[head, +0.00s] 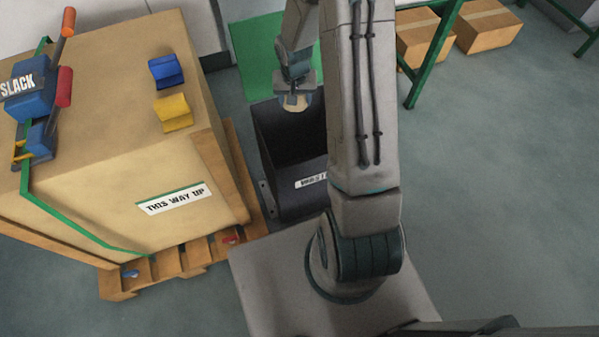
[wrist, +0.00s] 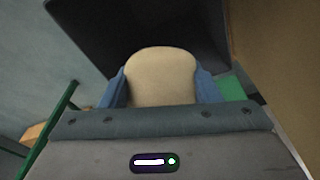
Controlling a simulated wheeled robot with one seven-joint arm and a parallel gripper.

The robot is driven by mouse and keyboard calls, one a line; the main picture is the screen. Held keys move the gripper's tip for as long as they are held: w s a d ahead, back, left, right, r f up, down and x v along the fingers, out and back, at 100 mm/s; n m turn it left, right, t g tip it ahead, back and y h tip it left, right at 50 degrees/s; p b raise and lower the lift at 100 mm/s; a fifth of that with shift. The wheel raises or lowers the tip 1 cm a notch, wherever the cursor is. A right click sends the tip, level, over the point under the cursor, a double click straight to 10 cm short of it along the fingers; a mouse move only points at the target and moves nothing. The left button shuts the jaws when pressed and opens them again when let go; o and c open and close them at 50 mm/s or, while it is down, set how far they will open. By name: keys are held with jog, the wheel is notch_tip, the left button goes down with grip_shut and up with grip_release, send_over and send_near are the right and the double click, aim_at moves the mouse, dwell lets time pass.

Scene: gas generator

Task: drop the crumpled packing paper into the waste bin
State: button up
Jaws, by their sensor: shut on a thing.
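The crumpled packing paper (wrist: 160,78) is a pale beige, rounded lump between my gripper's two blue fingers in the wrist view. My gripper (head: 295,98) is shut on it; the paper (head: 291,106) also shows as a small pale patch beneath the gripper in the head view. The waste bin (head: 290,200) is a dark, open box with a white label on its front. In the head view the gripper and paper appear over the bin's far part. The bin's dark wall (wrist: 90,22) lies beyond the paper in the wrist view. My arm hides the bin's right side.
A large carton (head: 90,200) marked "THIS WAY UP" stands on a wooden pallet (head: 165,265) close to the bin's left. A green mat (head: 270,50) lies behind the bin. Open floor (head: 490,180) is at right.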

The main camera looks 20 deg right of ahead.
jog(key=w+d+f+m+b, duration=0.1)
jog(key=d+f+b, duration=0.3)
jog(key=f+b, duration=0.6)
notch_tip(320, 180, down, 4)
jog(key=shift+r+m+b, duration=0.1)
jog(key=shift+m+b, duration=0.25)
jog(key=shift+m, duration=0.25)
jog(key=o, duration=1)
jog(key=shift+d, duration=0.1)
jog(key=shift+o, duration=0.2)
notch_tip(320, 180, up, 14)
jog(key=s+a+p, duration=0.1)
jog(key=p, duration=0.3)
jog(key=shift+s+f, duration=0.2)
jog(key=shift+s, duration=0.2)
